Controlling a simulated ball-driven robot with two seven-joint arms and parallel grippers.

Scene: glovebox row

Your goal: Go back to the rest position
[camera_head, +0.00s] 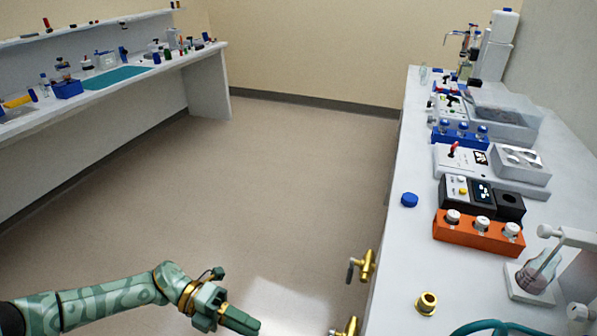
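My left arm comes in from the lower left, held low over the open floor. Its green gripper (243,322) points right, close to the bottom edge of the picture. Its fingers are seen from an angle that does not show whether they are apart. Nothing can be made out in it, and it is clear of both benches. My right gripper is not in view.
The right bench (405,245) holds an orange rack (478,236), a blue cap (409,200), a brass fitting (427,303) and a flask (535,277). A brass valve (362,266) juts from its edge. The left bench (150,82) is cluttered. The floor (270,190) between is clear.

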